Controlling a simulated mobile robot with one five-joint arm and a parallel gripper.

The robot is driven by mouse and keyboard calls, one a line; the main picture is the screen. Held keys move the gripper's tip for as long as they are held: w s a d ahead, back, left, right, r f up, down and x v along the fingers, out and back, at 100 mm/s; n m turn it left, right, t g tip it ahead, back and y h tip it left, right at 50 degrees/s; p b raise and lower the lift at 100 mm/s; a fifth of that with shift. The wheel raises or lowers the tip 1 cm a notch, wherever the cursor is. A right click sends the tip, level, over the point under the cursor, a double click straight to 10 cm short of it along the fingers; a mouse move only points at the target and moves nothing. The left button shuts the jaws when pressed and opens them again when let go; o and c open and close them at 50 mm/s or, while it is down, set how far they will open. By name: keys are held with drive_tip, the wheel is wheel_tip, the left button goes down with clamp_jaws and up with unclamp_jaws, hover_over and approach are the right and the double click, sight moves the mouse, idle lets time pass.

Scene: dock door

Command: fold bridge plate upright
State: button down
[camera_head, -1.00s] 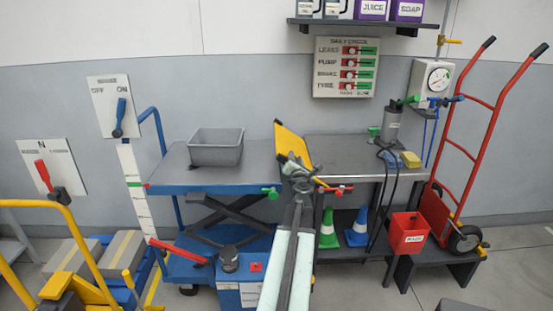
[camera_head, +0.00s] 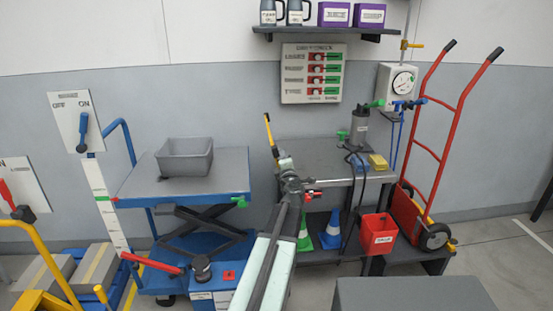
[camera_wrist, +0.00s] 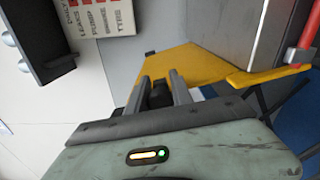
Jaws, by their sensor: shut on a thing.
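The yellow bridge plate (camera_head: 271,137) stands between the blue lift table and the grey bench. In the head view it shows as a narrow, nearly upright strip, seen almost edge-on and leaning slightly. In the wrist view its broad yellow face (camera_wrist: 188,68) fills the upper middle. My gripper (camera_head: 286,166) is at the plate's near side, low on it. In the wrist view my gripper (camera_wrist: 160,88) has its two fingers closed around a dark piece against the plate. The fingers partly hide that piece and the contact.
The lift table (camera_head: 228,165) carries a grey bin (camera_head: 185,157) at the left. A grey box (camera_head: 415,295) stands at the front right. The red hand truck (camera_head: 466,130) is farther right.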

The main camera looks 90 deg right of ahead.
drive_tip(key=shift+s+f+m, duration=0.1)
drive_tip(key=shift+s+m, duration=0.2)
drive_tip(key=shift+s, duration=0.45)
drive_tip(key=c, duration=1.2)
unclamp_jaws()
drive_tip(key=shift+o, duration=0.2)
drive_tip(key=s+a, duration=0.1)
drive_tip(key=a, duration=0.6)
drive_tip(key=shift+a, duration=0.35)
